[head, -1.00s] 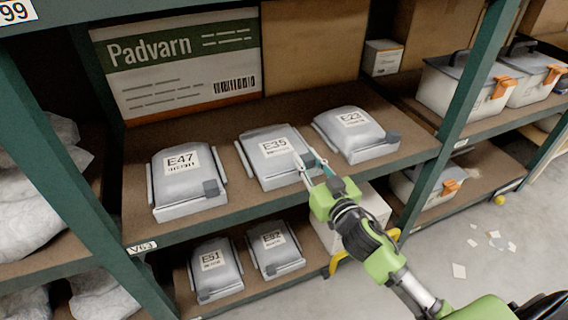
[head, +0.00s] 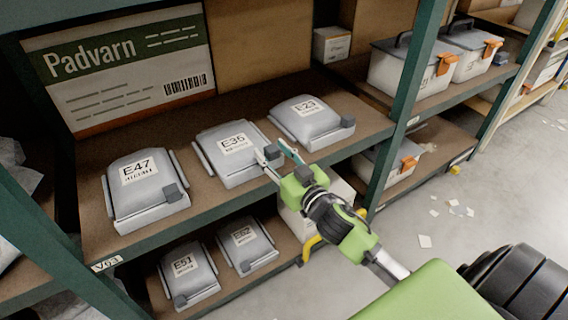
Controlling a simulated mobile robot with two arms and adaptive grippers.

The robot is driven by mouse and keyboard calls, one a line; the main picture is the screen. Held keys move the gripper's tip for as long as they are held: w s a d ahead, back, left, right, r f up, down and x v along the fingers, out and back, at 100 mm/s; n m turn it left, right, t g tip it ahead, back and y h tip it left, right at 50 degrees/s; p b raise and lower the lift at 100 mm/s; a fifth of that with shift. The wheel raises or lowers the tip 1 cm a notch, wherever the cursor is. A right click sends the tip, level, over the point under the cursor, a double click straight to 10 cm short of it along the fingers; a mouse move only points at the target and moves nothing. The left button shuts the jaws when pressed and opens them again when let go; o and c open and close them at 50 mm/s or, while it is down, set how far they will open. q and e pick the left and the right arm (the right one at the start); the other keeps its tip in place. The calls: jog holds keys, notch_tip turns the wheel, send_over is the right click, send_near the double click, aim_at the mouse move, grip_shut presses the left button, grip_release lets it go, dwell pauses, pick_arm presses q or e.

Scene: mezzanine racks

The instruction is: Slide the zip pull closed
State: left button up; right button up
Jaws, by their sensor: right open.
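Several grey zip pouches with white labels lie on the rack, each with a dark block-like pull at a front corner. Pouch E35 (head: 225,167) is in the middle of the upper shelf, and its dark pull (head: 271,153) is at the right front corner. My right gripper (head: 270,149) is open at that corner, one finger on each side of the pull; I cannot tell whether they touch it. Pouch E47 (head: 137,172) lies to the left, with its pull (head: 172,192) in front. Pouch E23 (head: 304,107) lies to the right, with its pull (head: 347,121). My left gripper is not in view.
Pouches E51 (head: 184,264) and E52 (head: 241,236) lie on the lower shelf. A green rack post (head: 405,110) stands right of E23. Lidded bins (head: 402,75) are beyond it. A Padvarn carton (head: 120,70) stands behind the pouches. Paper scraps lie on the floor.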

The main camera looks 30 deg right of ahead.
jog(key=s, duration=1.1)
jog(key=shift+s+d, duration=0.15)
